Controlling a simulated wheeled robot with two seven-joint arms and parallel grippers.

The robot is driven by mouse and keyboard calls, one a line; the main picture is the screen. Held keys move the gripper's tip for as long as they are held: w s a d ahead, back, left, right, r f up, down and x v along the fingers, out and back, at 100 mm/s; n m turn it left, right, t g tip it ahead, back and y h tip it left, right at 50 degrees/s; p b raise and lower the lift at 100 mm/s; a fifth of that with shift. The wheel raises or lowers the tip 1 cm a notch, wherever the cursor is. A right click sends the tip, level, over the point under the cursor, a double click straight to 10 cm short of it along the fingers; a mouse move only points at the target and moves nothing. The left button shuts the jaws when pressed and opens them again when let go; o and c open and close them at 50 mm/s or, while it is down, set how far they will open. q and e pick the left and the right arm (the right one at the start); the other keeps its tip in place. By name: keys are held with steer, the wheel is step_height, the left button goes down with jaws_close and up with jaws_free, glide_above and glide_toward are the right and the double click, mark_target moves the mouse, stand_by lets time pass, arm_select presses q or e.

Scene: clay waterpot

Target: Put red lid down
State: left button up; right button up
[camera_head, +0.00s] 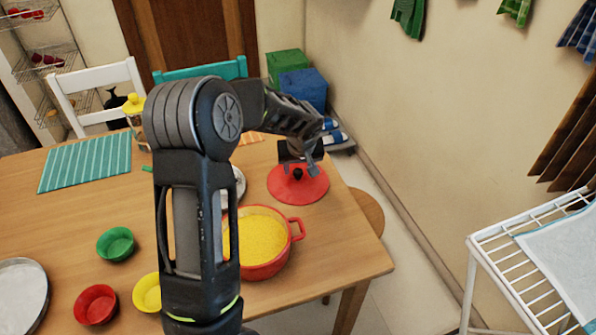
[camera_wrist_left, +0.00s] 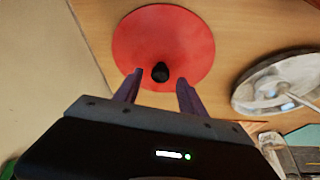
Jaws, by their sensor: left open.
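The red lid (camera_head: 306,187) with a dark knob lies flat on the wooden table (camera_head: 330,232) near its right edge. In the left wrist view the lid (camera_wrist_left: 168,38) and its knob (camera_wrist_left: 160,72) show beyond my fingertips. My left gripper (camera_head: 302,168) is open just above the lid, and it also shows in the left wrist view (camera_wrist_left: 158,85). The knob appears between the two fingers in that view, with clear space on both sides. A red pot (camera_head: 264,268) full of yellow grains stands uncovered, nearer on the table. My right gripper is not in view.
A silvery round dish (camera_wrist_left: 280,82) lies beside the lid, partly hidden by my arm in the head view. Green (camera_head: 115,244), red (camera_head: 96,304) and yellow (camera_head: 147,292) bowls stand at the left. A white rack (camera_head: 480,240) stands across a floor gap.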

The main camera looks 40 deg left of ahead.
arm_select(q)
steer(key=v, duration=0.8)
steer(key=shift+r, duration=0.35)
steer(key=shift+s+d, duration=0.1)
steer(key=shift+d, duration=0.05)
